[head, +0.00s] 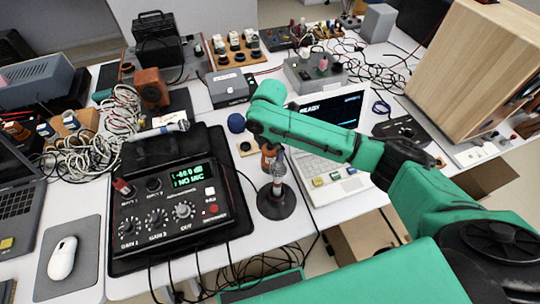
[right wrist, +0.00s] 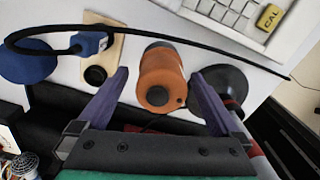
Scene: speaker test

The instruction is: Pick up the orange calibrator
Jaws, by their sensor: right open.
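The orange calibrator (right wrist: 160,72) is a short orange cylinder with a dark round end. In the right wrist view it stands between the two purple fingers of my right gripper (right wrist: 160,80). The gripper is open, with a gap showing on each side of the calibrator. In the head view only a small orange part of the calibrator (head: 267,159) shows below my green right arm, which hides most of the gripper. My left gripper is out of view.
A round black stand base (head: 276,201) is close on the right. A wooden plate with a black knob (head: 247,147) and a blue ball (head: 236,123) are on the left. The laptop (head: 335,172) lies to the right, the black mixer (head: 170,205) to the left. A black cable (right wrist: 150,30) runs past the calibrator.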

